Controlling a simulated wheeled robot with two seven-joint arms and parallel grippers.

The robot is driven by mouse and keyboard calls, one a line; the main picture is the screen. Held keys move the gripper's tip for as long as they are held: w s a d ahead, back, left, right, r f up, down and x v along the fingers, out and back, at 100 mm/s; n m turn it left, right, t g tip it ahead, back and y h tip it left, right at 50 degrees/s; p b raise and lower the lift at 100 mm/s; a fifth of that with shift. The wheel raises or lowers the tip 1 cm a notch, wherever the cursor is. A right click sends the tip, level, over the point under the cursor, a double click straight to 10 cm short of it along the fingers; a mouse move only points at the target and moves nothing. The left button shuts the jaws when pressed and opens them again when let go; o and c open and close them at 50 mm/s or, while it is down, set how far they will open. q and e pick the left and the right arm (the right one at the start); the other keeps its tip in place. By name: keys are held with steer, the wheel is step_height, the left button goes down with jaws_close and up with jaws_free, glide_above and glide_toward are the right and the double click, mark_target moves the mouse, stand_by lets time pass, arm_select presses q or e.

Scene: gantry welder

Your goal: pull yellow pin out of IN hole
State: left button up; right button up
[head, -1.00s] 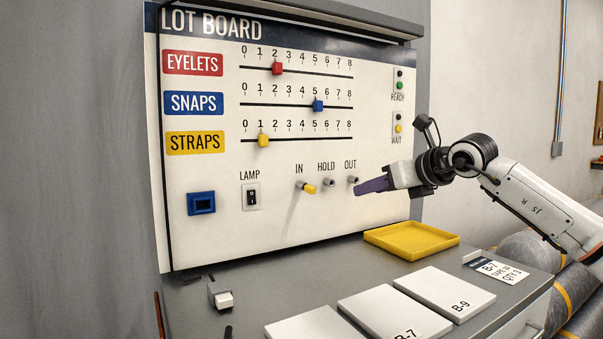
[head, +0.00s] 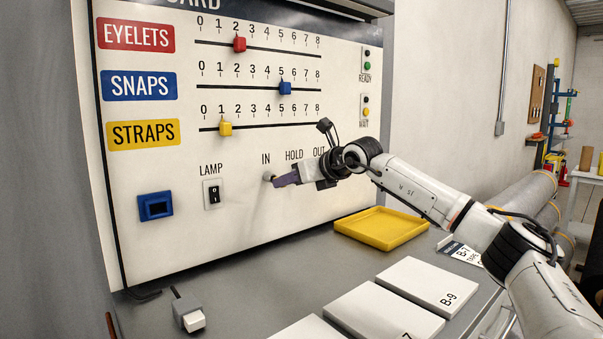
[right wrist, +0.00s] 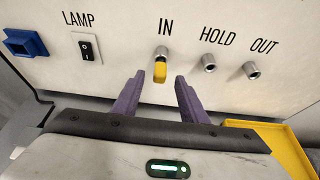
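The yellow pin (right wrist: 160,71) sits in the IN hole (right wrist: 161,52) of the white lot board, its yellow end sticking out. My right gripper (right wrist: 153,84) is open, its two purple fingers below and either side of the pin, with gaps on both sides. In the head view the right gripper (head: 276,181) is at the IN hole's metal collar (head: 268,176) and hides the pin. The HOLD hole (right wrist: 209,63) and OUT hole (right wrist: 251,70) look empty in the right wrist view. My left gripper is not in view.
A lamp switch (head: 212,193) and blue socket (head: 155,206) are left of the IN hole. A yellow tray (head: 382,228) stands on the grey bench below the board. White cards (head: 430,285) lie in front, and a small grey block (head: 188,312) is at left.

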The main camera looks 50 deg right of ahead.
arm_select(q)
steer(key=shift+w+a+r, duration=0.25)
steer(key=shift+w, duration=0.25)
arm_select(e)
steer(key=shift+w+d+f, duration=0.1)
steer(key=shift+w+f, duration=0.1)
steer(key=shift+w, duration=0.4)
